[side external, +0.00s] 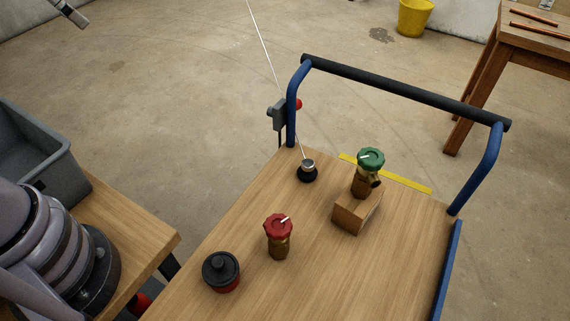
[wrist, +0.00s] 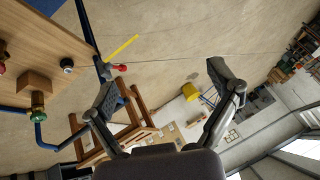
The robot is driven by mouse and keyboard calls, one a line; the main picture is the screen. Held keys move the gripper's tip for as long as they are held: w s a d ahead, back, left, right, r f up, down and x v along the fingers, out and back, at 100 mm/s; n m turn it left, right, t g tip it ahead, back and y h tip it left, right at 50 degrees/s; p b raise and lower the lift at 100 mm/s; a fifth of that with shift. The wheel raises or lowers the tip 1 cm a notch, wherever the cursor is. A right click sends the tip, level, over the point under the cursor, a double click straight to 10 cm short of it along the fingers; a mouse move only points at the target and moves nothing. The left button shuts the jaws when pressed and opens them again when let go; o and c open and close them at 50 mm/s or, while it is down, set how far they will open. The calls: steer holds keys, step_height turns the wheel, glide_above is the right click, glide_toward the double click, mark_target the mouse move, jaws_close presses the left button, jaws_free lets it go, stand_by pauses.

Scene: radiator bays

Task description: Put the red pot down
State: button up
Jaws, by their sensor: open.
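The red pot (side external: 221,283) sits upright on the wooden top of the cart, near the lower left of the side view. It has a black lid with a knob, and only a low red band of its body shows. The wrist view does not show it. My gripper (wrist: 167,88) is open, with its two fingers wide apart and nothing between them. It is away from the pot and faces the floor and the far side of the room.
On the cart top (side external: 210,225) stand a red-capped brass valve (side external: 278,235), a green-capped valve (side external: 369,172) on a wooden block (side external: 355,213), and a black puck (side external: 307,172) with a thin slanting line above it. A blue-posted handle (side external: 400,88) borders the cart. A grey bin (side external: 40,150) is left.

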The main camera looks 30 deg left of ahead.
steer(key=shift+o, duration=0.4)
steer(key=s+d+n+h, duration=0.1)
steer(key=s+d, duration=0.1)
steer(key=s, duration=0.3)
steer(key=s+d+r+n+h, duration=0.1)
steer(key=s+d+n, duration=0.1)
steer(key=s, duration=0.4)
steer(key=shift+s+d+r+g, duration=0.25)
steer(key=shift+d+g, duration=0.05)
steer(key=shift+g, duration=0.1)
steer(key=shift+w, duration=0.1)
